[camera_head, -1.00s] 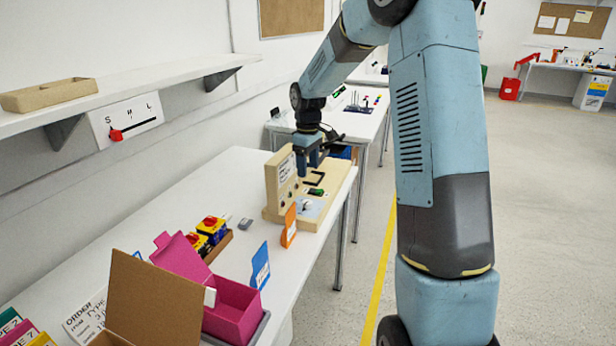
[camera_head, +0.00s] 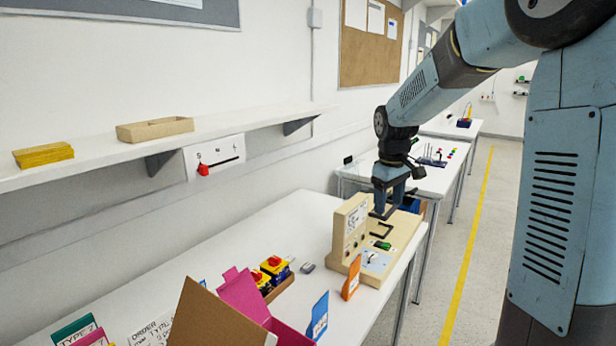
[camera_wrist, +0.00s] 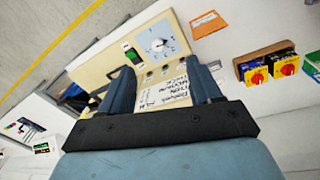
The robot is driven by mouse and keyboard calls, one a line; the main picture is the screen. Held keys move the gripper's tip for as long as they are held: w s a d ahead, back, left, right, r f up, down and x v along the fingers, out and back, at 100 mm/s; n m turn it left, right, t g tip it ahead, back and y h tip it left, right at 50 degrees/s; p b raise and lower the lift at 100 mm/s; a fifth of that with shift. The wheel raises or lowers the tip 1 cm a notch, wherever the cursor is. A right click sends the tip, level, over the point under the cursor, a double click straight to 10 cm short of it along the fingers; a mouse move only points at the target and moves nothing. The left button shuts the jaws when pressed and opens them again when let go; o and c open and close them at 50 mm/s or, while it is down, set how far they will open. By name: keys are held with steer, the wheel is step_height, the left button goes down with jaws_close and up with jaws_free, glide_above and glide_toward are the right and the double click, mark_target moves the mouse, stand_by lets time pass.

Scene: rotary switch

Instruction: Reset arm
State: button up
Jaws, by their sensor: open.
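My gripper (camera_head: 390,196) is in the air above the far end of a wooden test fixture (camera_head: 405,243) on the white table, its fingers pointing down. In the wrist view my gripper (camera_wrist: 165,90) shows two blue fingers spread apart with nothing held between them. The fixture has an upright panel with a label, a black handle, a green part and a light plate with a round dial (camera_wrist: 157,45). Two rotary switches with red knobs on yellow (camera_head: 273,268) stand in a wooden holder to the left of the fixture.
An orange card (camera_head: 351,278) and a blue card (camera_head: 319,316) stand near the table's front edge. A pink box (camera_head: 250,300) and an open cardboard box (camera_head: 212,318) are at the near end. A wall shelf (camera_head: 90,160) runs above. The table's middle back is clear.

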steer(key=s+r+m+t, duration=0.2)
steer(key=s+r+m, duration=0.1)
steer(key=s, duration=1.1)
steer(key=s+d+r+m+t, duration=0.1)
steer(key=s+r+m, duration=0.3)
steer(key=s, duration=1.1)
steer(key=shift+s+d+r+t+y, duration=0.15)
steer(key=shift+d+r+t+y, duration=0.15)
steer(key=shift+r+t, duration=0.3)
steer(key=shift+f, duration=0.1)
stand_by(0.7)
